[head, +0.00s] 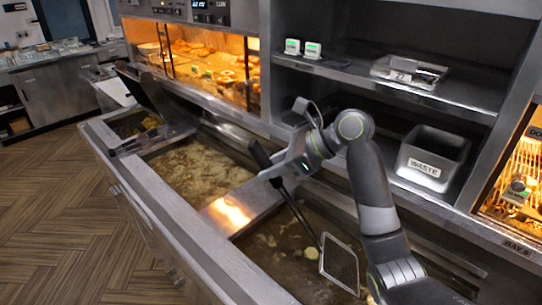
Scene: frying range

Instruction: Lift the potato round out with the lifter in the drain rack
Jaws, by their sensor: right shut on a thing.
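My right gripper (274,177) is shut on the black handle of the lifter (291,205). The lifter slants down to the right, and its square wire-mesh head (340,262) is low at the near fryer vat (240,242). A pale yellow potato round (311,253) shows in the brown oil just left of the mesh head, and looks apart from it. I cannot tell how deep the mesh sits. My left gripper is not in view.
A second oil vat (190,165) lies beyond a metal divider (226,214). A dark rack-like fixture (150,140) stands at its far end. A waste bin (430,158) and a clear tray (408,72) sit on the shelves at right. The floor at left is clear.

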